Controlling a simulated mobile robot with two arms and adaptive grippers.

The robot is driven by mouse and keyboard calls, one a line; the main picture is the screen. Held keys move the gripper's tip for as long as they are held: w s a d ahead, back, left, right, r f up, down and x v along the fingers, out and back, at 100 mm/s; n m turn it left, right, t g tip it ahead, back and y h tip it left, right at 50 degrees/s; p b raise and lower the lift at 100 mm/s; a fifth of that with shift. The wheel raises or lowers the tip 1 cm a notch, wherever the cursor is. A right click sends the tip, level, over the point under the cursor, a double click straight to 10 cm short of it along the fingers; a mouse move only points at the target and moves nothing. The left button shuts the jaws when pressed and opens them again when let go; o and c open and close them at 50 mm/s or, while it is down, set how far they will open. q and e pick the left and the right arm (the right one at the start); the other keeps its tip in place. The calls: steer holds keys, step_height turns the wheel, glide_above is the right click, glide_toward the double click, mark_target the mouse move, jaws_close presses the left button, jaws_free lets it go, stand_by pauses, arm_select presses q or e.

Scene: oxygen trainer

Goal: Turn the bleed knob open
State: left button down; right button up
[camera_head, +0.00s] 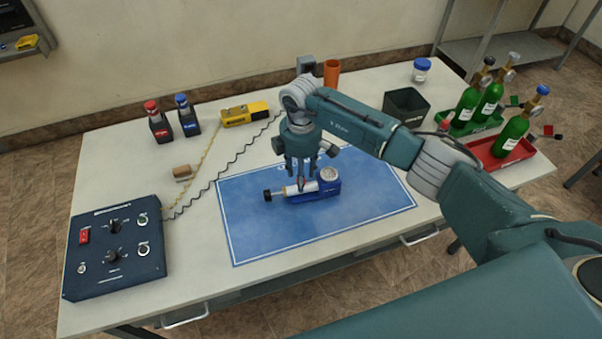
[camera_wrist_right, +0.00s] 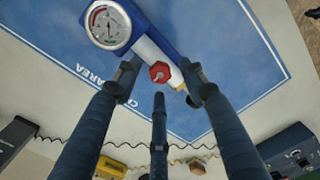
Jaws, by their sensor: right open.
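The blue regulator body with a round dial gauge (camera_head: 329,186) lies on the blue mat (camera_head: 245,222) in the head view. It has a pale barrel and a dark knob (camera_head: 267,195) at its left end. In the right wrist view the gauge (camera_wrist_right: 108,25) is at top left, and a red hexagonal knob (camera_wrist_right: 159,72), likely the bleed knob, sits beside the pale barrel. My right gripper (camera_head: 303,178) points down above the regulator, open. In the wrist view its fingers (camera_wrist_right: 160,86) stand apart around the red knob, with no contact visible. My left gripper is not in view.
A dark control box (camera_head: 115,246) stands at the left of the table (camera_head: 195,280). Two small bottles (camera_head: 172,121), a yellow device (camera_head: 246,113), an orange cup (camera_head: 331,72), a dark bin (camera_head: 405,106) and trays of green cylinders (camera_head: 511,134) stand around. The mat's front is clear.

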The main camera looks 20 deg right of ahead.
steer(key=shift+f, duration=0.6)
jaws_close()
